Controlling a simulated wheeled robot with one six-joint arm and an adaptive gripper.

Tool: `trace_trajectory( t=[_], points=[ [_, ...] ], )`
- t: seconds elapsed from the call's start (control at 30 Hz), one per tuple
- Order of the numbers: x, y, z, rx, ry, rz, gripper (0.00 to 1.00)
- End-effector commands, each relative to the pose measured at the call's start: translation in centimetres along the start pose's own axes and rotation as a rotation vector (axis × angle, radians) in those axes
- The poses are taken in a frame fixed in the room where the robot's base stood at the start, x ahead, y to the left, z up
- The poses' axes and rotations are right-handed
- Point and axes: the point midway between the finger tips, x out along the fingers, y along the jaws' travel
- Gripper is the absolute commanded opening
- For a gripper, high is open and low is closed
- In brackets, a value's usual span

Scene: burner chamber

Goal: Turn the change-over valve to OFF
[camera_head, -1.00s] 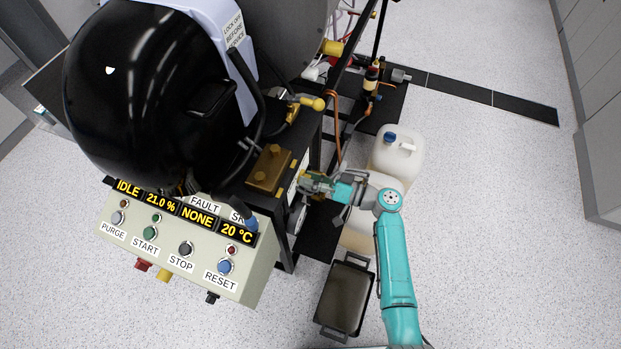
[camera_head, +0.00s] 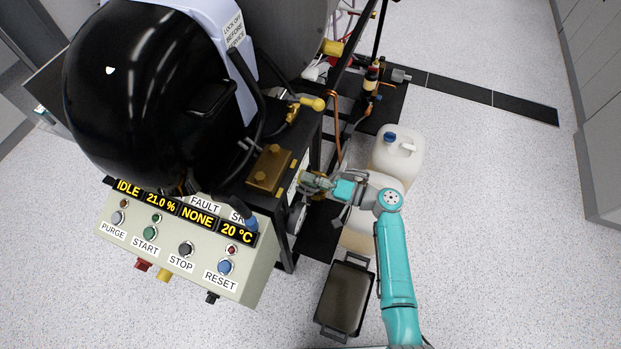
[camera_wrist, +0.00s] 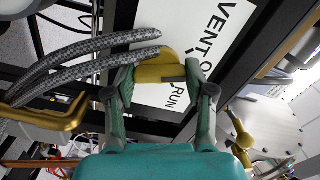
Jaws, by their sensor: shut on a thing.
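The change-over valve's yellow handle (camera_wrist: 160,68) shows between my fingers in the wrist view, in front of a white label plate (camera_wrist: 228,25). The plate reads VENT, a partly hidden word starting with O, and RUN. My gripper (camera_wrist: 161,76) is shut on this handle, one finger on each side. In the head view my gripper (camera_head: 309,183) reaches in from the right against the side of the black frame. The handle is too small there to make out its angle. The handle's pointing end is partly covered by my fingers.
Grey braided hoses (camera_wrist: 80,62) and a brass pipe (camera_wrist: 45,115) lie close left of my gripper in the wrist view. White canisters (camera_head: 398,158) and a dark tray (camera_head: 344,296) stand on the floor below my arm. The control panel (camera_head: 185,245) is at left.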

Motion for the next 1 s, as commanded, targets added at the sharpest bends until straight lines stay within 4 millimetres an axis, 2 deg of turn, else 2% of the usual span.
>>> trace_trajectory(
  t=[0.2,0.5,1.0],
  points=[
    [-0.02,0.06,0.01,0.164,0.000,0.001,0.19],
    [-0.02,0.07,0.01,0.312,0.001,0.002,0.19],
    [-0.03,0.08,0.01,0.361,0.001,0.002,0.19]
  ],
)
